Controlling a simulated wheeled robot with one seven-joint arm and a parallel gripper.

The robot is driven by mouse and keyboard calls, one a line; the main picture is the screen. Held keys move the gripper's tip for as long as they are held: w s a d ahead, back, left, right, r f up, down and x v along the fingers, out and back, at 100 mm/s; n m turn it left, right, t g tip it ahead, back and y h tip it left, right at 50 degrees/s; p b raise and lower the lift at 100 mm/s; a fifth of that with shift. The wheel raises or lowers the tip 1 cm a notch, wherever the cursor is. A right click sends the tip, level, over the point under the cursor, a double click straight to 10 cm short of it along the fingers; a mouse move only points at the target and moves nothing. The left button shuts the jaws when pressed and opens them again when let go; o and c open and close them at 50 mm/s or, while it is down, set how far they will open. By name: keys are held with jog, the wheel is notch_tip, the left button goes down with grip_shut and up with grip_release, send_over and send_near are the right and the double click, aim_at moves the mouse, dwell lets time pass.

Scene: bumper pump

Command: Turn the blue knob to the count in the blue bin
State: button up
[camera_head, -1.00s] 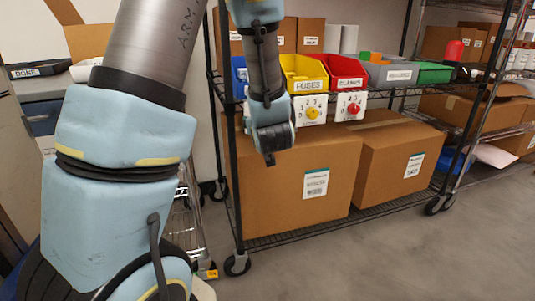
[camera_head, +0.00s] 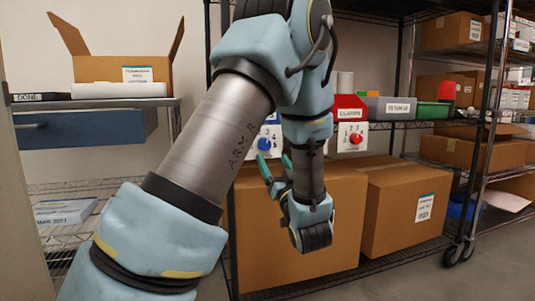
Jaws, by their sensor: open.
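The blue knob (camera_head: 264,144) sits on a white dial plate (camera_head: 272,134) at the front edge of the black wire shelf. Numbers on this plate are partly hidden by my arm. The blue bin is hidden behind my arm, so its contents do not show. My gripper (camera_head: 276,172) is just below the blue knob in the picture, with its teal fingers apart. It is open and holds nothing. I cannot tell whether it touches the plate. A red knob (camera_head: 355,138) on its own numbered plate shows to the right, below the red bin (camera_head: 350,107).
Grey bin (camera_head: 390,107) and green bin (camera_head: 433,113) stand right of the red one. Large cardboard boxes (camera_head: 400,205) fill the lower shelf. An open carton (camera_head: 120,70) stands on the left rack above a blue drawer (camera_head: 80,128). Floor is clear at the lower right.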

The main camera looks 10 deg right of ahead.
jog(key=x, duration=0.6)
jog(key=shift+b, duration=0.3)
jog(key=shift+w+r, duration=0.1)
grip_shut()
